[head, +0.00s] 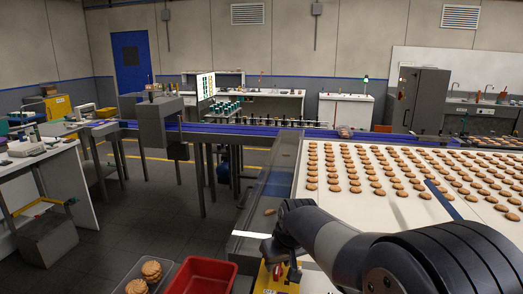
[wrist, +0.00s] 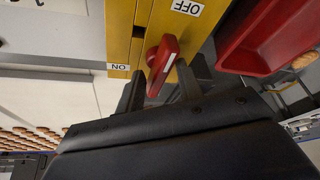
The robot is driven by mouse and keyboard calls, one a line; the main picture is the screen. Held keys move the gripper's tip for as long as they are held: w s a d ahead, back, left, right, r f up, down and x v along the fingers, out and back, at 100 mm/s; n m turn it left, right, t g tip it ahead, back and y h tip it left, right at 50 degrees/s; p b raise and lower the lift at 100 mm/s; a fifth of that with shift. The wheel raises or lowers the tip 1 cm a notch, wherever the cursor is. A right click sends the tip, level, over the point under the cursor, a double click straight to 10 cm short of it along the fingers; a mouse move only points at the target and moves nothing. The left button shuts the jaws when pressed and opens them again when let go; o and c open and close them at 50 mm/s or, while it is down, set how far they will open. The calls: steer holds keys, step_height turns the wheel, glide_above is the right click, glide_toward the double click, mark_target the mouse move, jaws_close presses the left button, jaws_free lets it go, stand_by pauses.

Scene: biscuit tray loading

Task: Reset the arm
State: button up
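My gripper shows in the wrist view (wrist: 160,88) with its two dark fingers apart and nothing held between them. A red switch handle (wrist: 162,66) on a yellow switch box (wrist: 185,28) lies just past the fingertips, in the gap between them as seen by this camera. I cannot tell whether the fingers touch it. The box carries an OFF label and an ON label, both upside down here. In the head view my arm reaches down at the lower middle, and the yellow box (head: 287,285) shows partly below it.
A red tray (head: 203,277) and a grey bin with biscuits (head: 140,272) stand left of the box. A white conveyor (head: 400,215) with many rows of biscuits fills the right. One loose biscuit (head: 270,211) lies at its left edge. Open floor lies further left.

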steer(key=shift+n, duration=0.6)
steer(key=shift+d+y, duration=0.1)
steer(key=shift+y, duration=0.2)
